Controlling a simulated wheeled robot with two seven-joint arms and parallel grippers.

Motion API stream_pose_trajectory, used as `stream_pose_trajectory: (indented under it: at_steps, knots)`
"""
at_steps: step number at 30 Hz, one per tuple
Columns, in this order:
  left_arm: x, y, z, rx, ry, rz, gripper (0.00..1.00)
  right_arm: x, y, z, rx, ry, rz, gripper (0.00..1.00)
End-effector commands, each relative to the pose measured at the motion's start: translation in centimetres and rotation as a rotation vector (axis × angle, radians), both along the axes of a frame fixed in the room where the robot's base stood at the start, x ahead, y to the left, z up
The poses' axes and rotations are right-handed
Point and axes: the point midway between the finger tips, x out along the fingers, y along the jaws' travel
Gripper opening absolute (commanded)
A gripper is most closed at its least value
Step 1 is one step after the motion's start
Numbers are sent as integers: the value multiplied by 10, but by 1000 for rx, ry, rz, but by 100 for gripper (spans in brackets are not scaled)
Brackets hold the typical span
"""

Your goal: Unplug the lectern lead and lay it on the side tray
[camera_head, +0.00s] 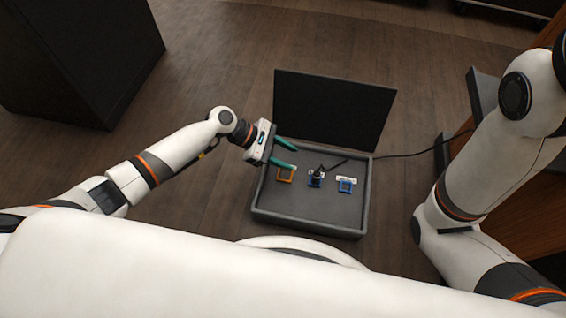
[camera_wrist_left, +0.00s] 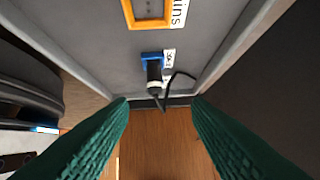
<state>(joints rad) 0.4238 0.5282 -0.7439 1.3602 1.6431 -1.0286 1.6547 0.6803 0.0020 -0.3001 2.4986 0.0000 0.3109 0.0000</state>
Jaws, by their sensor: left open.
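A black plug (camera_head: 317,172) stands in the middle blue-framed socket (camera_head: 315,183) of a grey box. Its black lead (camera_head: 400,156) runs right, over the box edge. The plug (camera_wrist_left: 154,78) and curled lead (camera_wrist_left: 185,73) also show in the left wrist view. It is the only lead I see; its label is too small to read. My left gripper (camera_head: 285,153), with green fingers, is open and empty above the box's left part. In the left wrist view the plug is ahead, between and beyond the fingertips (camera_wrist_left: 158,102). My right gripper is out of view. I cannot identify the side tray for certain.
The box (camera_head: 300,220) has a raised black lid (camera_head: 333,108) at its back. An orange-framed socket (camera_head: 285,175) and another blue-framed socket (camera_head: 346,186) flank the plug, both empty. A grey ledge (camera_head: 484,92) at right is partly behind my right arm. A black cabinet (camera_head: 80,55) stands left.

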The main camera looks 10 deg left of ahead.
Motion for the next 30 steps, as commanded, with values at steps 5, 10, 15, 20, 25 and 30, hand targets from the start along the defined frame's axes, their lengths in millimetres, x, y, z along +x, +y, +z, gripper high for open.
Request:
stream_pose_trajectory:
  at_steps: [5,10,15,20,25,30]
  knots:
    - [-3,0,-9,-7,79,1,45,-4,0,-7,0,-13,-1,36]
    - [-4,-17,-23,-8,75,-1,45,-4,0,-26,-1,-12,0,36]
    - [-3,-38,-38,-7,72,-1,45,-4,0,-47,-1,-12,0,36]
    - [-4,-55,-42,-7,75,2,45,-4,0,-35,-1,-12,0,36]
    - [-4,-65,-50,-7,75,3,45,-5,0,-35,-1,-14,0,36]
    - [-4,-69,-53,-6,72,2,45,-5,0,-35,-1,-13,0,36]
